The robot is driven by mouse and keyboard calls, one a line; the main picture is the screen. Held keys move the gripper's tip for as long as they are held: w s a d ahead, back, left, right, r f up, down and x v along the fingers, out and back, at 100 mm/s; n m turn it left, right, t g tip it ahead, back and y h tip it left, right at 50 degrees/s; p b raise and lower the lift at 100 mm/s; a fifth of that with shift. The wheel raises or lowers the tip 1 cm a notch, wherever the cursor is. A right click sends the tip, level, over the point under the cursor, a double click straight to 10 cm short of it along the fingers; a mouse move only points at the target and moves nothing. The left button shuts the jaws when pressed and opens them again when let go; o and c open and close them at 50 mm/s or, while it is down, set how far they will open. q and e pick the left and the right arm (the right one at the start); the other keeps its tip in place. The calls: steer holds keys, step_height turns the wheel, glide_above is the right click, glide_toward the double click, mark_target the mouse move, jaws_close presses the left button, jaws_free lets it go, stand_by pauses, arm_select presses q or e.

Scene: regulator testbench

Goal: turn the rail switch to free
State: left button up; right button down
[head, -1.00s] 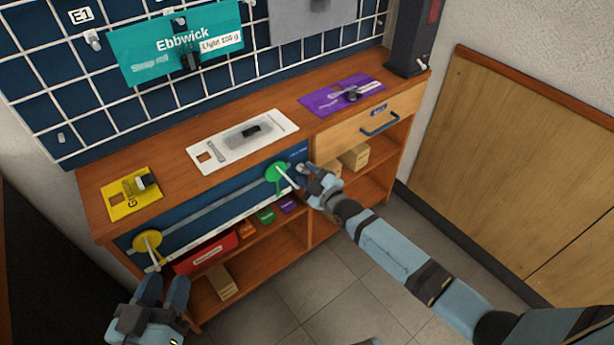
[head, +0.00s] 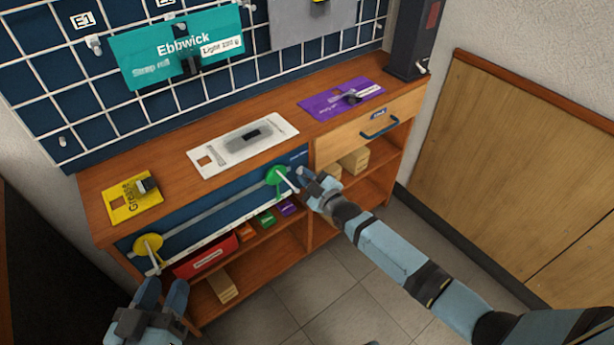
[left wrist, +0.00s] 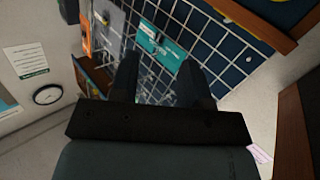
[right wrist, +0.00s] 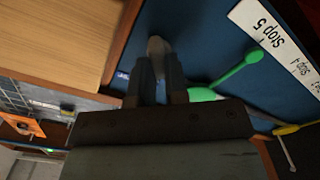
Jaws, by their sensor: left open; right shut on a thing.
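The blue rail panel (head: 215,202) is on the bench front, with a grey rail, a yellow disc with a pale lever (head: 147,246) at left and a green disc with a pale lever (head: 277,176) at right. My right gripper (head: 308,183) is at the panel's right end, right of the green disc. In the right wrist view its fingers (right wrist: 157,80) are shut on a small grey piece (right wrist: 158,46), apparently the rail switch; its setting mark is unreadable. My left gripper (head: 160,292) is open and empty, low at the left, apart from the yellow lever.
The bench top (head: 240,125) carries a yellow card (head: 120,203), a white card (head: 215,162) and a purple card (head: 325,97). A drawer with a blue handle (head: 380,127) is right of the panel. Shelves below hold a red box (head: 205,258) and small boxes.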

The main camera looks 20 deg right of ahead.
arm_select(q)
steer(key=shift+g+y, duration=0.7)
steer(key=shift+g, duration=0.2)
steer(key=f, duration=0.1)
steer(key=a+f+p, duration=0.1)
steer(key=f, duration=0.1)
steer(key=s+f, duration=0.1)
steer(key=shift+a+f+p, duration=0.2)
steer(key=shift+a+p, duration=0.15)
steer(key=shift+a, duration=0.05)
arm_select(e)
steer(key=m, duration=1.6)
steer(key=shift+w+d+m, duration=0.1)
steer(key=shift+d+m, duration=0.2)
steer(key=shift+m, duration=0.1)
arm_select(q)
steer(key=shift+w+d+r, duration=0.1)
steer(key=shift+r, duration=0.2)
steer(key=shift+f, duration=0.2)
arm_select(e)
steer(key=c, duration=1.1)
jaws_free()
steer(key=shift+c, duration=0.2)
